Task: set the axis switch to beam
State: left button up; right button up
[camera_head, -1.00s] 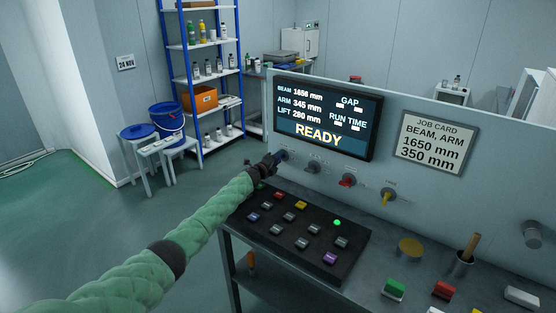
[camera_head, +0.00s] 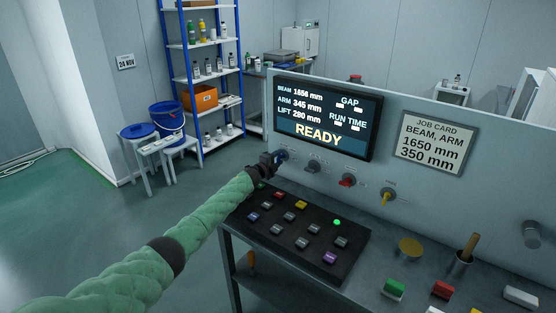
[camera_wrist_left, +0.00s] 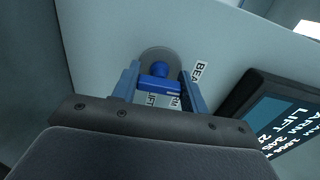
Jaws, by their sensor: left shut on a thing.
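The axis switch is a blue knob (camera_wrist_left: 158,84) on a round grey plate, on the light panel. In the left wrist view it sits between the two blue-grey fingers of my left gripper (camera_wrist_left: 160,88), which is shut on it. Labels reading BEA…, ARM and LIFT show beside the knob, partly covered by the gripper. Which label the knob points at cannot be told. In the head view my left gripper (camera_head: 279,157) is at the panel's left end, below the display (camera_head: 327,118), which reads BEAM 1656, ARM 345, LIFT 280 and READY. My right gripper is not in view.
Grey, red and yellow knobs (camera_head: 387,196) run rightward along the panel. A job card (camera_head: 436,142) reads BEAM, ARM, 1650 mm, 350 mm.

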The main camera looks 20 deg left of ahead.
pick_arm(q)
jog(key=shift+f, duration=0.1)
jog(key=o, duration=1)
jog(key=b+v, duration=0.1)
jog(key=v, duration=0.6)
jog(key=shift+s+a, duration=0.2)
jog(key=shift+s, duration=0.15)
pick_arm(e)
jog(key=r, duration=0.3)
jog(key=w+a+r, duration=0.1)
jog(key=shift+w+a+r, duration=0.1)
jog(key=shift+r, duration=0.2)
